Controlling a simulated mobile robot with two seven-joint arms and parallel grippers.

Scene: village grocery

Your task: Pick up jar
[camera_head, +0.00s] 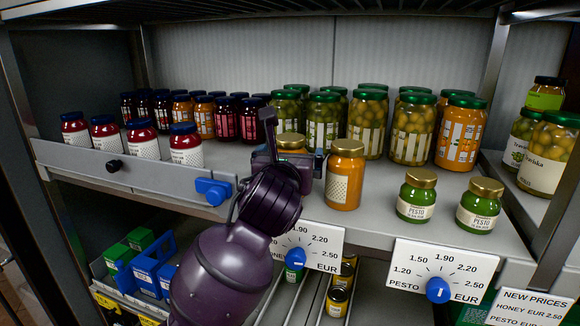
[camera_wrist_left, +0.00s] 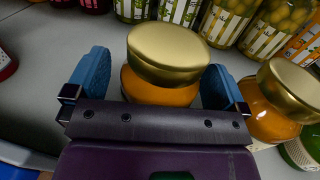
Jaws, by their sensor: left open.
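A honey jar with orange contents and a gold lid (camera_head: 291,141) stands on the upper shelf, its lower part hidden behind my left gripper (camera_head: 292,153). In the left wrist view the same jar (camera_wrist_left: 160,92) stands between the two blue fingers of my left gripper (camera_wrist_left: 157,68). The fingers are open, one on each side of the jar. Whether either touches it cannot be told. A second honey jar (camera_head: 345,176) stands just to the right; it also shows in the left wrist view (camera_wrist_left: 268,118). My right gripper is not in view.
Two green pesto jars (camera_head: 416,196) (camera_head: 479,207) stand farther right near the shelf's front edge. Rows of large pickle jars (camera_head: 413,130) and dark jars (camera_head: 226,118) fill the back. Red jars (camera_head: 186,146) stand at left behind a grey front rail (camera_head: 140,172). Price dials hang below.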

